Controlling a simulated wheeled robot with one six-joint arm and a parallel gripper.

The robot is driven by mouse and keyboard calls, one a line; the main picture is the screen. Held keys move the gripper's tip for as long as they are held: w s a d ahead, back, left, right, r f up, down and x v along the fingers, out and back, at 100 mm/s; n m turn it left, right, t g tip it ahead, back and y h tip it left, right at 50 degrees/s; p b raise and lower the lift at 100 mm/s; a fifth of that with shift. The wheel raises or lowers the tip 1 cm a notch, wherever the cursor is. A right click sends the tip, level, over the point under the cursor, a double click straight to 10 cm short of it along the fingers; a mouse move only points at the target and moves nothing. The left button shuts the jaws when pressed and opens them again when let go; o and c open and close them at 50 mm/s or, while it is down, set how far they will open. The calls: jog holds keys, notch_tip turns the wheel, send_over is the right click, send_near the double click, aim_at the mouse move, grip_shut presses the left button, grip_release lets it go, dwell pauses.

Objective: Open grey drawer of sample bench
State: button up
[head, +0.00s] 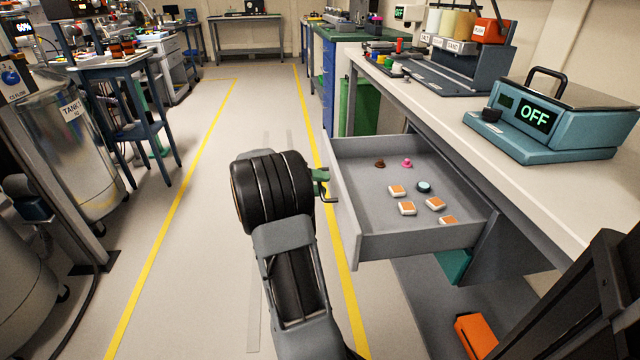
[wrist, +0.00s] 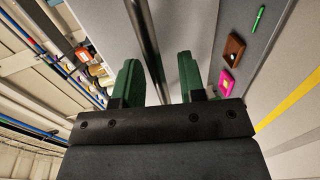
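The grey drawer (head: 412,242) of the sample bench (head: 478,120) is pulled well out in the head view, with its inside showing. A dark handle piece (head: 331,198) shows at its front panel. My gripper (head: 321,180) is at the outer side of that front, beside the handle, with a green finger showing. In the wrist view the two green fingers of my gripper (wrist: 158,80) stand apart. A dark bar (wrist: 146,35) runs into the gap between them, nearer the left finger. I cannot tell whether a finger touches it.
A teal device reading OFF (head: 560,118) stands on the bench. An orange box (head: 476,335) sits below. The floor aisle (head: 203,200) is clear.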

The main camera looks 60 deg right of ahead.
jog(key=p+v, duration=0.4)
jog(key=v, duration=1)
jog(key=shift+f, duration=0.1)
jog(key=s+a+r+n+t+y+p, duration=0.3)
jog(key=s+a+r+t+p, duration=0.1)
jog(key=a+r+p, duration=0.5)
jog(key=s+a+r+n+t+y+p, duration=0.3)
jog(key=a+r+t+p, duration=0.3)
jog(key=a+r+p, duration=0.3)
jog(key=s+a+r+n+t+y+p, duration=0.3)
jog(key=s+a+r+t+y+p, duration=0.1)
jog(key=a+r+p, duration=0.6)
jog(key=r+t+p, duration=0.1)
jog(key=r+p, duration=0.1)
jog(key=p, duration=0.2)
jog(key=shift+s+n+y, duration=0.3)
jog(key=shift+y, duration=0.1)
jog(key=shift+d, duration=0.1)
